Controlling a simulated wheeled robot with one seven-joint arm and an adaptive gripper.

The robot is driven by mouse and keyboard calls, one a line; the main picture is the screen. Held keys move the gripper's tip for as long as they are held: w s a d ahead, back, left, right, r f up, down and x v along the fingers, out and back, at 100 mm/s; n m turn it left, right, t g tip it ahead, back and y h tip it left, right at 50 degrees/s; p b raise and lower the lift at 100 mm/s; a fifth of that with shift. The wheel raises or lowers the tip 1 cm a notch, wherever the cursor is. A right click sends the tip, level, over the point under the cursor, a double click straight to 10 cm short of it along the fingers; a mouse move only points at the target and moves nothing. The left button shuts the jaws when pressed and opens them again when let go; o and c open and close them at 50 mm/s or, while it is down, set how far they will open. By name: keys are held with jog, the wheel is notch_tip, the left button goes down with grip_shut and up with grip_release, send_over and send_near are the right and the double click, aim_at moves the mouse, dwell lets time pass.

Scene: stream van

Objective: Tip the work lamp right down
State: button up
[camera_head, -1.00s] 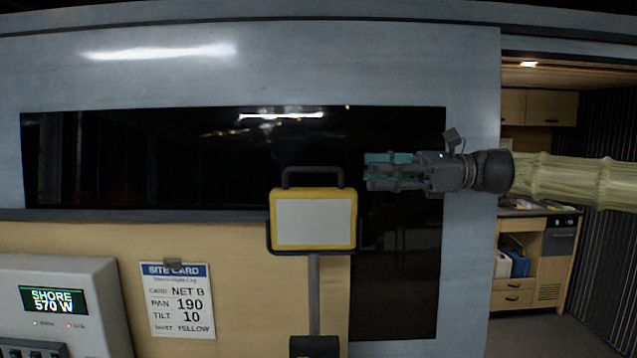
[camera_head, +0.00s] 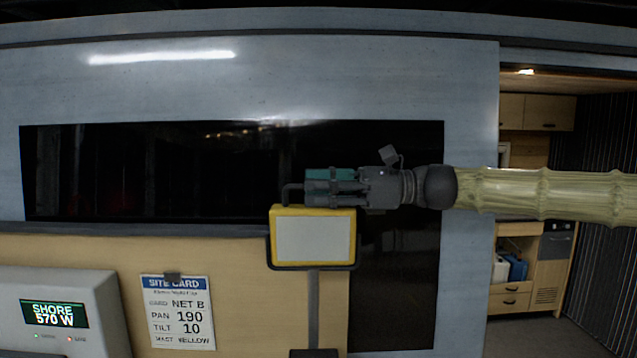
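The work lamp (camera_head: 314,238) has a yellow frame, a pale square face and a dark stand, and its face points toward me. Its dark carrying handle (camera_head: 290,193) arches over the top; only the left part shows, the rest is hidden behind my gripper. My gripper (camera_head: 312,187) comes in from the right, level, at the height of the handle and just above the lamp's top edge. Its teal-padded fingers overlap the handle in the picture. I cannot tell whether they touch it, or whether the fingers are parted or closed.
A white site card (camera_head: 178,312) reads "TILT 10" and hangs on the wooden panel left of the lamp. A grey box (camera_head: 55,310) with a "SHORE 570 W" display stands at lower left. A dark window (camera_head: 150,170) lies behind the lamp. A doorway opens at right.

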aim_at(319, 216)
jog(key=shift+s+a, duration=0.1)
grip_shut()
dwell(0.4)
jog(key=s+f+n+b, duration=0.1)
jog(key=s+n+b, duration=0.1)
jog(key=n+b, duration=0.1)
jog(key=s+f+n+b, duration=0.1)
jog(key=s+n+b, duration=0.1)
jog(key=b, duration=0.3)
jog(key=s+f+n+b, duration=0.1)
jog(key=s+n+b, duration=0.1)
jog(key=n+b, duration=0.1)
jog(key=shift+s+f+n+b, duration=0.15)
jog(key=shift+n+b, duration=0.25)
jog(key=shift+b, duration=0.1)
jog(key=shift+s+f+n+b, duration=0.45)
jog(key=shift+n+b, duration=0.4)
jog(key=shift+n, duration=0.15)
jog(key=shift+s+f+b, duration=0.2)
jog(key=shift+f+b, duration=0.05)
jog(key=shift+b, duration=0.05)
jog(key=shift+s+a+f, duration=0.1)
